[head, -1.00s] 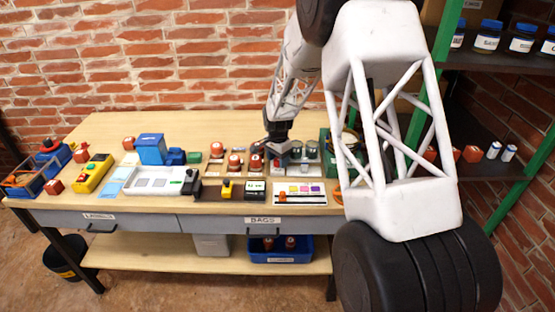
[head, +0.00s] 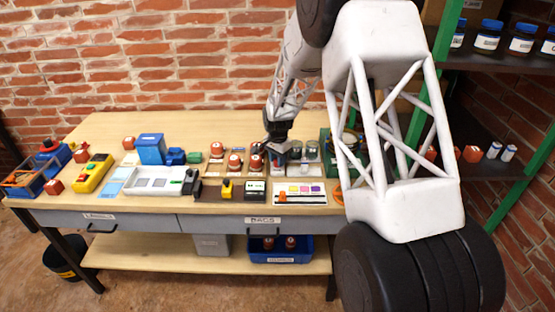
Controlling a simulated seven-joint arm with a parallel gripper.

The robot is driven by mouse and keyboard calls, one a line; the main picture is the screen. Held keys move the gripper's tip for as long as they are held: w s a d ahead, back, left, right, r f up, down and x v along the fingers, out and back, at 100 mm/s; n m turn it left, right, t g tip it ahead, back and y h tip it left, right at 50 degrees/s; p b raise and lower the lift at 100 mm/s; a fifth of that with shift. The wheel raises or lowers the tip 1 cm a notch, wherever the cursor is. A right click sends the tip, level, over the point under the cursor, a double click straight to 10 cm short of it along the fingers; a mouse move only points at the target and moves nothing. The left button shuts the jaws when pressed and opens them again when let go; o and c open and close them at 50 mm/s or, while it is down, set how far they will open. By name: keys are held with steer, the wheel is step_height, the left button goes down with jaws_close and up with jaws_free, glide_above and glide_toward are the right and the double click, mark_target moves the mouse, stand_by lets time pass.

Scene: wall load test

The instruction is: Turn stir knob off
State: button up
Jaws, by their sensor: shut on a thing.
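My gripper (head: 275,148) is at the right part of the workbench, pointing down at a small grey and red item (head: 278,167) between the red-topped jars and the grey-lidded jars. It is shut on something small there. The fingertips and the thing between them are too small and dark to make out. I cannot pick out the stir knob or read its setting, and it may be hidden by the gripper.
Red-topped jars (head: 235,162) stand close left of my gripper, and grey-lidded jars (head: 312,149) close right. A green-framed shelf (head: 480,170) is at right. Bare wood (head: 190,125) lies behind.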

steer(key=n, duration=1.3)
steer(key=shift+n, duration=2.1)
steer(key=o, duration=0.9)
steer(key=shift+o, duration=0.2)
steer(key=shift+r, duration=0.15)
steer(key=shift+r, duration=3.75)
